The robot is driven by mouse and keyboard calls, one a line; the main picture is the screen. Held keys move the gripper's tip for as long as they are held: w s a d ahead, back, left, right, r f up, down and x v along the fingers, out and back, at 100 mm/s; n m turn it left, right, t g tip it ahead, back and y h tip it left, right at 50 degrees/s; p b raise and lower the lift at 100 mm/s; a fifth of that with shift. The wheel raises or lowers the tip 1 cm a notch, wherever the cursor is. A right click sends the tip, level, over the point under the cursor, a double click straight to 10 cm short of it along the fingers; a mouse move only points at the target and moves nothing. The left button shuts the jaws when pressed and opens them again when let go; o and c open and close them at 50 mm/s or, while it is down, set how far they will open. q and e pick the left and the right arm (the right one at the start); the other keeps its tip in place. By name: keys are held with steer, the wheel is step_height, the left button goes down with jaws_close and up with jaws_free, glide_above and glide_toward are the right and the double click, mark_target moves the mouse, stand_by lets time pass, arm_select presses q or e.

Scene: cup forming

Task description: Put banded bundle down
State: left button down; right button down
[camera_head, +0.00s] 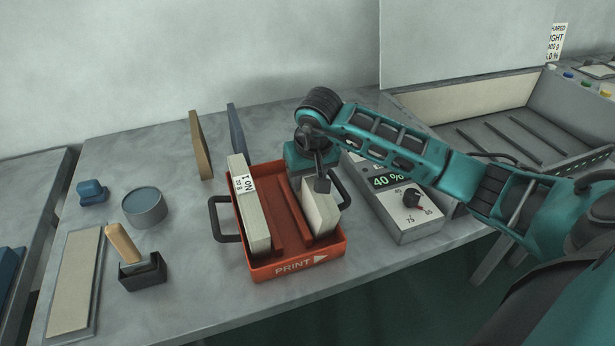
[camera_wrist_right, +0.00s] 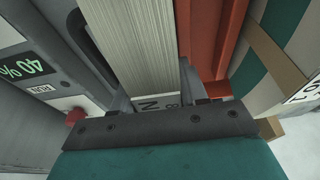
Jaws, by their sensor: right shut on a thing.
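My right gripper (camera_head: 321,183) is shut on a pale bundle of sheets (camera_head: 318,213) in the right compartment of a red tray (camera_head: 336,247) marked PRINT. The bundle stands on edge, below the tray's top at its lower part; whether it touches the floor is hidden. In the right wrist view the gripper (camera_wrist_right: 150,92) has a finger on each side of the bundle (camera_wrist_right: 135,40), with part of a printed label between them. A second bundle (camera_head: 252,220), with a white No 1 label, stands in the left compartment. My left gripper is not in view.
A control box (camera_head: 405,208) reading 40 % stands close right of the tray. Black handles (camera_head: 222,217) stick out at the tray's sides. Left are a round tin (camera_head: 145,207), a blue block (camera_head: 92,192) and a wooden-handled stamp (camera_head: 140,265). Upright boards (camera_head: 200,147) stand behind.

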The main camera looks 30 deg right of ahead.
steer(key=shift+f, duration=0.1)
steer(key=c, duration=0.6)
jaws_free()
steer(key=shift+r, duration=0.3)
steer(key=v, duration=1.1)
steer(key=shift+s+r, duration=0.1)
steer(key=shift+r, duration=0.25)
